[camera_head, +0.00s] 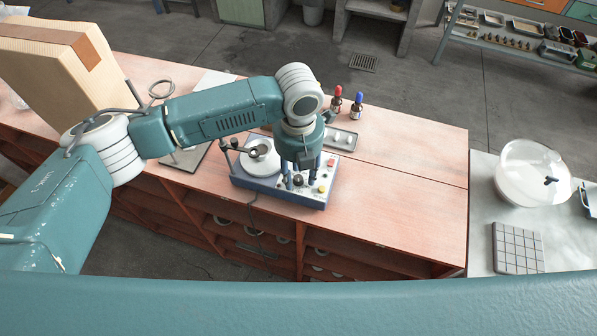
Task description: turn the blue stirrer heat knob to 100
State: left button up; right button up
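The stirrer (268,184) is a low blue-grey box with a pale panel and a round white plate (262,160) on its left part. A dark round knob (298,180) shows on its front panel, with a red button (332,162) and a yellow button (322,188) to the right. My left gripper (300,178) points down over the panel. Its fingers are apart, with their tips low by the dark knob. Whether they touch or grip it I cannot tell. The gripper hides part of the panel, and no scale is readable. My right gripper is not in view.
A dropper bottle with a red cap (337,100) and one with a blue cap (357,105) stand behind the stirrer, near a small grey tray (340,139). A large wooden box (45,75) stands at left. The wooden bench (410,190) is clear to the right.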

aim_at(299, 178)
pick_arm(q)
notch_tip(299, 178, up, 12)
dwell(0.6)
jog(key=shift+f, duration=0.1)
